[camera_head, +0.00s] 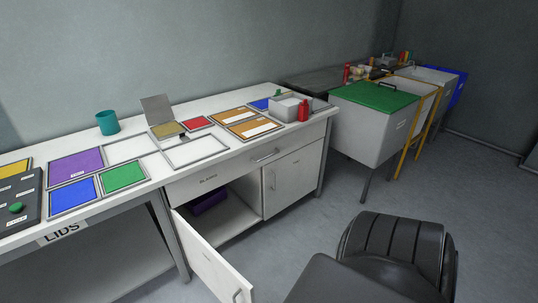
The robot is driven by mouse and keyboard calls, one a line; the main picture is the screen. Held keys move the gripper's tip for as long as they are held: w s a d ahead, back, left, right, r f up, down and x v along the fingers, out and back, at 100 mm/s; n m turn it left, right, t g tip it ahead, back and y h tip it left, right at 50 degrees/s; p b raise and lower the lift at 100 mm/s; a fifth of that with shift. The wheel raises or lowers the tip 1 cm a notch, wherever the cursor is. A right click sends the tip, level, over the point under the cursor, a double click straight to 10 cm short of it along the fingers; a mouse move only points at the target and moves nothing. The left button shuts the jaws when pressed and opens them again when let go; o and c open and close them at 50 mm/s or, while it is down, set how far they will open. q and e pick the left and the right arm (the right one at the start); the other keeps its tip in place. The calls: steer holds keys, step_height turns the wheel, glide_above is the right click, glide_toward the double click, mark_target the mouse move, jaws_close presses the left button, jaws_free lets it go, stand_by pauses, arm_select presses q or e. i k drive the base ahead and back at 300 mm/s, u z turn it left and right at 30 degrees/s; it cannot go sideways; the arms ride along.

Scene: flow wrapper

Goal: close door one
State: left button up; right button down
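A white cabinet door (211,262) stands swung open at the lower left of the cabinet, with a handle (237,295) near its lower free edge. Its opening shows a shelf space with a dark purple item (210,201) inside. A second cabinet door (292,181) to the right is shut. A drawer front (205,181) above them is shut; its small label is too small to read for certain. I cannot read a number on either door. Neither of my grippers is in view.
The counter holds coloured panels, a teal cup (108,123) and a grey box (285,107). A green-lidded bin (375,97) stands at the right. Floor between door and chair is clear.

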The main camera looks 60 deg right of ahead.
mark_target(226, 284)
steer(key=z, duration=1)
steer(key=i, duration=0.5)
steer(key=z, duration=1.25)
steer(key=k, duration=0.65)
steer(key=u, duration=1)
